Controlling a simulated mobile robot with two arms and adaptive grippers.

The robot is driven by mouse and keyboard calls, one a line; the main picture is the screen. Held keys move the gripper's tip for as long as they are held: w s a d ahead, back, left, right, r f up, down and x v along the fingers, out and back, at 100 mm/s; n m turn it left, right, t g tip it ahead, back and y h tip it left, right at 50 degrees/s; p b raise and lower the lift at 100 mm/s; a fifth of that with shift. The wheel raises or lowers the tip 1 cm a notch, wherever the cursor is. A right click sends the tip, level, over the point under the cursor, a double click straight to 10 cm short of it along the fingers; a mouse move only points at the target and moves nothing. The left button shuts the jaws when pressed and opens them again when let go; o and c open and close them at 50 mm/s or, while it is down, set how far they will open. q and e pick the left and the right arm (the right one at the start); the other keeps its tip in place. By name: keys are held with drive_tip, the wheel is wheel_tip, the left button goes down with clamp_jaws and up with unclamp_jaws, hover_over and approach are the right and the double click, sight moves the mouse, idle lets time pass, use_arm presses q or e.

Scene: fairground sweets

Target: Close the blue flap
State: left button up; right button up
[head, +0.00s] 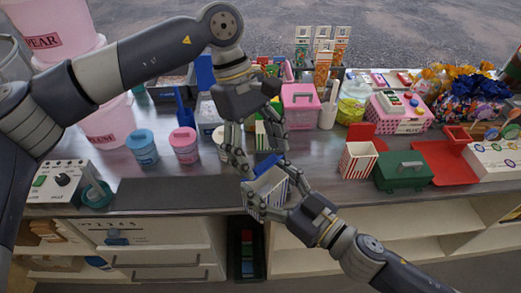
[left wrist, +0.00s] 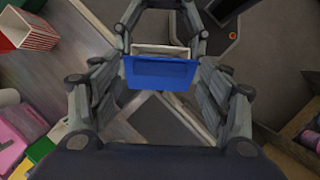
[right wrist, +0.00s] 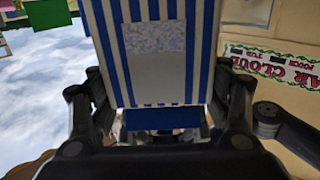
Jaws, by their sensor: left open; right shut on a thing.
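The blue-and-white striped box (right wrist: 122,60) is held up by my right gripper (head: 267,190), which is shut on it above the counter's front edge. The blue flap (head: 267,164) shows at the box's top. In the left wrist view the flap (left wrist: 160,72) is a flat blue panel beside the white rim of the box (left wrist: 162,50); it looks not folded down over the opening. My left gripper (head: 258,150) is open, pointing down just above the box, its fingers on either side of the flap. Whether they touch it, I cannot tell.
A red-striped box (head: 357,160), a green case (head: 402,172) and a red tray (head: 440,160) stand to the right. Pink and blue tubs (head: 184,145) stand left. A pink box (head: 300,103) is behind my grippers. A dark mat (head: 165,191) lies bare at the counter's front.

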use_arm(q)
drive_tip(key=shift+f, duration=0.1)
drive_tip(key=c, duration=1.1)
drive_tip(key=shift+s+d+f+t+y, duration=0.15)
drive_tip(key=shift+s+d+t+y, duration=0.2)
drive_tip(key=shift+t+y, duration=0.2)
drive_tip(key=shift+s+d+f+t+y, duration=0.15)
drive_tip(key=shift+s+d+t+y, duration=0.1)
drive_tip(key=shift+s+t+y, duration=0.3)
drive_tip(key=shift+s+d+f+t+y, duration=0.25)
drive_tip(key=shift+t+y, duration=0.1)
drive_tip(key=shift+t, duration=0.2)
drive_tip(key=shift+s+d+f+t+y, duration=0.15)
drive_tip(key=shift+d+f+t+y, duration=0.15)
drive_tip(key=shift+t, duration=0.25)
drive_tip(key=shift+a, duration=0.15)
drive_tip(key=o, duration=1.1)
drive_tip(key=shift+r, duration=0.1)
